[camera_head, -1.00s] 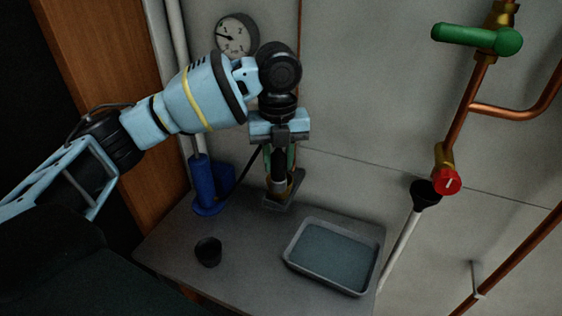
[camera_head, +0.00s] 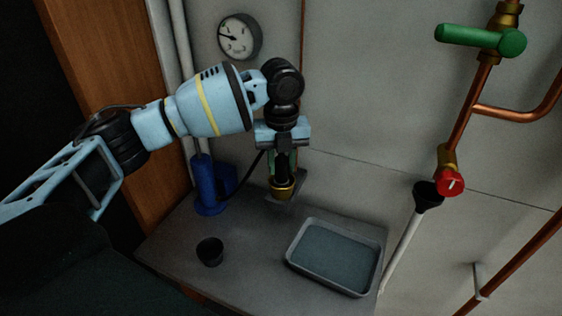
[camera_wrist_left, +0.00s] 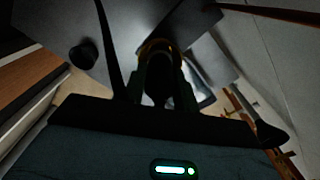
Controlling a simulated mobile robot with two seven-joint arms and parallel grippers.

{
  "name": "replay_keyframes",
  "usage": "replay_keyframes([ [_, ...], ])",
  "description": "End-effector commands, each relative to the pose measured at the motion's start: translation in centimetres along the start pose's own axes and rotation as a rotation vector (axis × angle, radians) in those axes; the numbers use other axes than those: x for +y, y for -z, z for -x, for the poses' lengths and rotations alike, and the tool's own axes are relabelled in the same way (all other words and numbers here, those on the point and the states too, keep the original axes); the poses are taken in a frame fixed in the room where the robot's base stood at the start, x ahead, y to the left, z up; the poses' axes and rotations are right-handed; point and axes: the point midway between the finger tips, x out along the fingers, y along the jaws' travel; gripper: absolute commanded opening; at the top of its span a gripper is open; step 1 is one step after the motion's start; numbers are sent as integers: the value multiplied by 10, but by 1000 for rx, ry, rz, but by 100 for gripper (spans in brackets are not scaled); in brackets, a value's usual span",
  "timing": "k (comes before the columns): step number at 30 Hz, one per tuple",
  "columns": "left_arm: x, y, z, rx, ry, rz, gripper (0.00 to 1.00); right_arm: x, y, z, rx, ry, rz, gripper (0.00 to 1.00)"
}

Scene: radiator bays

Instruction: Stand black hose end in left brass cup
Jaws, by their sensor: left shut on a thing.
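My left gripper (camera_head: 283,163) points down over the back of the bench and is shut on the black hose end (camera_head: 282,173), which looks upright. The brass cup (camera_head: 283,191) is directly below the fingers. Its rim hides the bottom of the hose end, which appears to be inside it; I cannot tell how deep. In the left wrist view the dark hose end (camera_wrist_left: 159,78) shows between the fingers, with part of the brass rim (camera_wrist_left: 152,47) beyond it. A second brass cup cannot be made out. My right gripper is not in view.
A grey tray (camera_head: 335,286) lies at the bench's right and a small black cup (camera_head: 210,251) at its front left. A blue pump-like thing (camera_head: 206,187) stands left of the gripper. Copper pipes with a red knob (camera_head: 450,184) run along the right wall.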

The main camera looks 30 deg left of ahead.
Motion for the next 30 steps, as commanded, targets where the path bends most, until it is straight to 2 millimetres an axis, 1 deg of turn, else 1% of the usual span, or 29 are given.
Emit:
replay_keyframes([
  [11, 0, 0, -8, 2, -1, 0, 4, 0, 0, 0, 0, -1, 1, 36],
  [12, 0, 0, -7, 2, -1, 0, 34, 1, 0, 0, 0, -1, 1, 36],
  [16, 0, 0, -7, 1, -1, 0, 51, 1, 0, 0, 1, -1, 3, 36],
  [25, 0, 0, -6, 1, 0, 0, 51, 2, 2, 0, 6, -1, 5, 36],
  [28, 0, 0, 1, -2, 1, 0, 51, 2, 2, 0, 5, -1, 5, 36],
  [30, -1, 0, 9, 0, 2, 0, 51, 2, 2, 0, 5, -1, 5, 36],
])
